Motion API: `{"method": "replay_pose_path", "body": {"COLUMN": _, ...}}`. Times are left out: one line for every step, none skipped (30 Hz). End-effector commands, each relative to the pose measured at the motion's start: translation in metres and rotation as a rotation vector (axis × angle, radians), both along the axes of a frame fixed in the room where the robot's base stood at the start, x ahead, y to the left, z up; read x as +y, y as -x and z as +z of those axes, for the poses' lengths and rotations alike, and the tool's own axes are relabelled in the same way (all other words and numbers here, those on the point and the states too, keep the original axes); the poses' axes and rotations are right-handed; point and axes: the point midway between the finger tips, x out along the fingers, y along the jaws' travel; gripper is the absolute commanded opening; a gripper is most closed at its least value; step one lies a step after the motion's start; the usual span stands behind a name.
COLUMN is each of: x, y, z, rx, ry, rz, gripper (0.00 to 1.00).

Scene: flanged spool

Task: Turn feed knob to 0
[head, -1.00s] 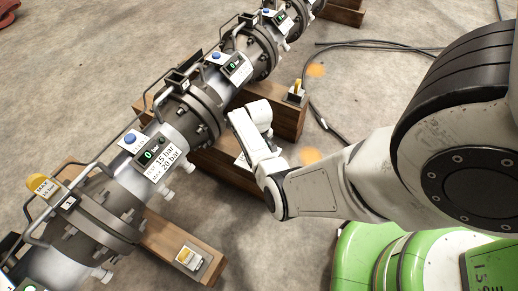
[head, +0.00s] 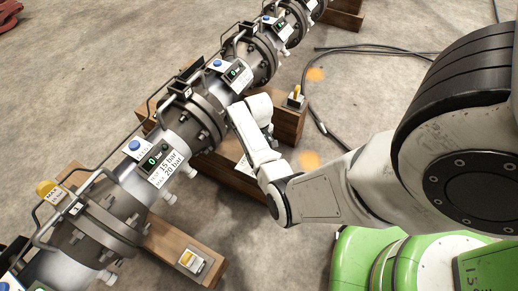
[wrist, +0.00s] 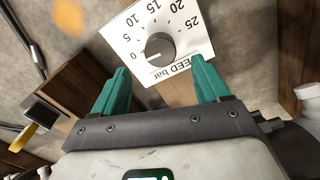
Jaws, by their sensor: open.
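The feed knob (wrist: 160,48) is a round dark grey knob on a white dial plate (wrist: 172,20) marked 0 to 25 and "FEED bar", upside down in the wrist view. My gripper (wrist: 158,66) has two teal fingers, spread apart on either side of the lower part of the plate. The knob lies just beyond the gap between the fingertips, and no finger visibly touches it. In the head view, my wrist hides the fingers and most of a white plate (head: 244,166).
A grey flanged pipe (head: 170,145) with displays, blue buttons and handles runs diagonally on wooden blocks (head: 185,248). A yellow switch (head: 295,93) stands on the block beside my wrist; a yellow-handled box also shows in the wrist view (wrist: 42,118). Black cable (head: 325,130) lies on the floor.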

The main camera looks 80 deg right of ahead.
Motion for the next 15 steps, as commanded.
{"method": "replay_pose_path", "body": {"x": 0.0, "y": 0.0, "z": 0.014, "rx": -0.001, "ry": 0.002, "rz": 0.0, "gripper": 0.75}}
{"method": "replay_pose_path", "body": {"x": 0.0, "y": 0.0, "z": 0.019, "rx": -0.001, "ry": 0.003, "rz": 0.0, "gripper": 0.75}}
{"method": "replay_pose_path", "body": {"x": 0.0, "y": 0.0, "z": 0.025, "rx": 0.0, "ry": 0.001, "rz": 0.0, "gripper": 0.75}}
{"method": "replay_pose_path", "body": {"x": 0.0, "y": 0.0, "z": 0.029, "rx": -0.001, "ry": 0.002, "rz": 0.0, "gripper": 0.75}}
{"method": "replay_pose_path", "body": {"x": 0.0, "y": 0.0, "z": 0.033, "rx": -0.001, "ry": 0.002, "rz": 0.0, "gripper": 0.75}}
{"method": "replay_pose_path", "body": {"x": 0.0, "y": 0.0, "z": 0.037, "rx": 0.0, "ry": 0.001, "rz": 0.0, "gripper": 0.75}}
{"method": "replay_pose_path", "body": {"x": 0.0, "y": 0.0, "z": 0.039, "rx": 0.0, "ry": 0.001, "rz": 0.0, "gripper": 0.75}}
{"method": "replay_pose_path", "body": {"x": 0.0, "y": 0.0, "z": 0.041, "rx": 0.0, "ry": 0.001, "rz": 0.0, "gripper": 0.75}}
{"method": "replay_pose_path", "body": {"x": 0.0, "y": 0.0, "z": 0.044, "rx": 0.0, "ry": 0.001, "rz": 0.0, "gripper": 0.75}}
{"method": "replay_pose_path", "body": {"x": 0.0, "y": 0.0, "z": 0.045, "rx": 0.0, "ry": 0.001, "rz": 0.0, "gripper": 0.75}}
{"method": "replay_pose_path", "body": {"x": 0.0, "y": 0.0, "z": 0.046, "rx": -0.001, "ry": 0.001, "rz": 0.0, "gripper": 0.75}}
{"method": "replay_pose_path", "body": {"x": 0.0, "y": 0.0, "z": 0.046, "rx": 0.0, "ry": 0.0, "rz": 0.001, "gripper": 0.75}}
{"method": "replay_pose_path", "body": {"x": 0.0, "y": 0.0, "z": 0.046, "rx": 0.0, "ry": 0.0, "rz": 0.001, "gripper": 0.75}}
{"method": "replay_pose_path", "body": {"x": 0.0, "y": 0.0, "z": 0.046, "rx": 0.0, "ry": 0.0, "rz": 0.001, "gripper": 0.75}}
{"method": "replay_pose_path", "body": {"x": 0.0, "y": 0.0, "z": 0.046, "rx": 0.001, "ry": -0.001, "rz": 0.001, "gripper": 0.75}}
